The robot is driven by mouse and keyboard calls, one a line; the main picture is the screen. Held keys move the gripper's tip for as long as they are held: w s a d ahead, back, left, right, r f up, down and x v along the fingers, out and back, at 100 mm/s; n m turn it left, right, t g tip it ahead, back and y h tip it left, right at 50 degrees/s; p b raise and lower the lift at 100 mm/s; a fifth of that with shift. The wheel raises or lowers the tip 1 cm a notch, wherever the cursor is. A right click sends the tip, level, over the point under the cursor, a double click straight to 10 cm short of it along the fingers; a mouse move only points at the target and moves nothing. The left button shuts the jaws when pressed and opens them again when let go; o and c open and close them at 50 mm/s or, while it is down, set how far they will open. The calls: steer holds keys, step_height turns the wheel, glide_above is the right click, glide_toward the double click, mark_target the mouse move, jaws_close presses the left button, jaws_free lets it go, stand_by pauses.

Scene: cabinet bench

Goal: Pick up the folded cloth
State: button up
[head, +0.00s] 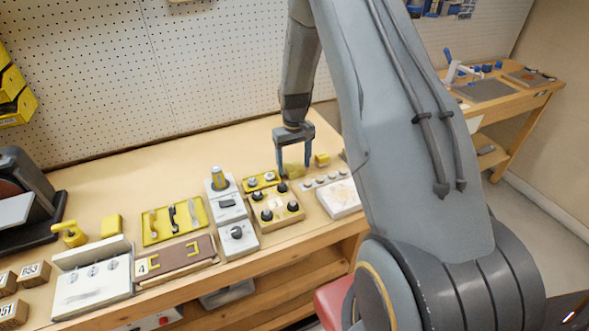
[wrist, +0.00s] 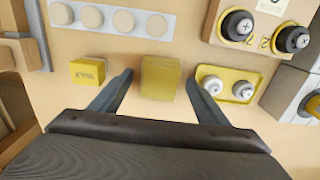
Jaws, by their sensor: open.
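The folded cloth (wrist: 161,78) appears to be the small olive-yellow block on the wooden bench top. In the wrist view it lies between the two fingertips of my gripper (wrist: 160,74), with a gap on each side. In the head view the cloth (head: 291,168) shows partly behind and between the fingers of my gripper (head: 293,171), which points down. My gripper is open and holds nothing.
A yellow box marked WAX (wrist: 88,71) lies just left of the left finger. A yellow plate with two white knobs (wrist: 228,86) is close by the right finger. A grey strip with several round buttons (wrist: 112,19) and a block with black knobs (head: 277,208) are nearby.

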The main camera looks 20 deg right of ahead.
mark_target(294, 167)
steer(key=c, duration=1.1)
steer(key=shift+r, duration=0.1)
step_height(294, 167, up, 10)
steer(key=b, duration=0.3)
